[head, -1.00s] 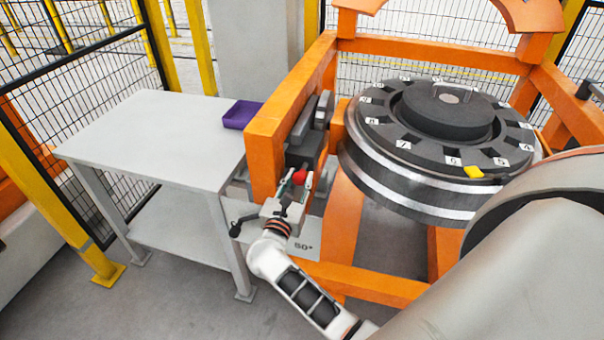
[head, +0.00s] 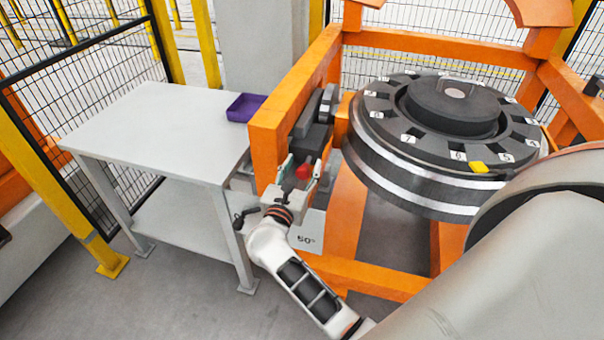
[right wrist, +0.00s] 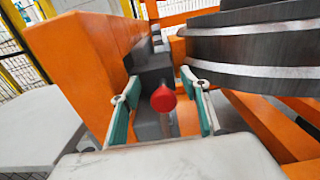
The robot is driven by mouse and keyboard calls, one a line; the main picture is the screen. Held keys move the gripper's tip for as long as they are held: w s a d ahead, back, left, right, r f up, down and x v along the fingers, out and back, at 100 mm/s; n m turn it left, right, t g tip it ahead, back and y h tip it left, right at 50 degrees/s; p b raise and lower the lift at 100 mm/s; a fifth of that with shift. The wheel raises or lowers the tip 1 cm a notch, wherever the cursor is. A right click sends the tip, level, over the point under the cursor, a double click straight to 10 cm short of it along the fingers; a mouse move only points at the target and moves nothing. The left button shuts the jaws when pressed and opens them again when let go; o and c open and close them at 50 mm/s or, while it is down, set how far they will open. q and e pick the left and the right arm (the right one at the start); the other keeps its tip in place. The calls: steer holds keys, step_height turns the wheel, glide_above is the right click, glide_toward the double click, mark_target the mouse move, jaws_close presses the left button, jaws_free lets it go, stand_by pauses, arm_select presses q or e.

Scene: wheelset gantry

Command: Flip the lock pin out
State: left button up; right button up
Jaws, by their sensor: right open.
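The lock pin shows as a red round knob (head: 303,172) on a dark grey block (head: 311,141) at the inner side of the orange frame's left beam. In the right wrist view the red knob (right wrist: 163,98) faces me, with a short stem below it. My right gripper (head: 301,167) is open, with one teal-padded finger on each side of the knob. In the right wrist view the gripper (right wrist: 160,82) shows gaps between both fingers and the knob. My left gripper is not in view.
The orange beam (head: 268,140) stands close left of my right gripper. The large dark wheel (head: 385,170) with numbered slots and a yellow marker (head: 478,168) is to the right. A grey table (head: 150,125) with a purple tray (head: 238,113) stands left, its top mostly clear.

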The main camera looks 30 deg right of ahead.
mark_target(303, 171)
step_height(303, 171, up, 7)
stand_by(0.3)
stand_by(0.5)
steer(key=shift+s+r+n+t, duration=0.2)
steer(key=shift+n+t, duration=0.2)
steer(key=shift+n, duration=0.3)
steer(key=s+a+f+n+t+y, duration=0.35)
steer(key=a+n+y, duration=0.35)
steer(key=n, duration=0.9)
steer(key=s+a+f+n+t+y, duration=0.4)
steer(key=a+n+y, duration=0.3)
steer(key=n, duration=0.9)
steer(key=s+f+n+g+y, duration=0.1)
steer(key=s+f+n+g, duration=0.2)
steer(key=f, duration=0.4)
steer(key=s+f+n+g, duration=0.3)
steer(key=s+f+n, duration=0.3)
steer(key=f+n, duration=0.2)
steer(key=s+f+n+g+y, duration=0.1)
steer(key=s+f+n+g, duration=0.2)
steer(key=s+f+n, duration=0.2)
step_height(303, 171, down, 3)
steer(key=shift+s+a+f+n+y, duration=0.15)
steer(key=shift+s+a+n+y, duration=0.15)
steer(key=shift+n, duration=0.2)
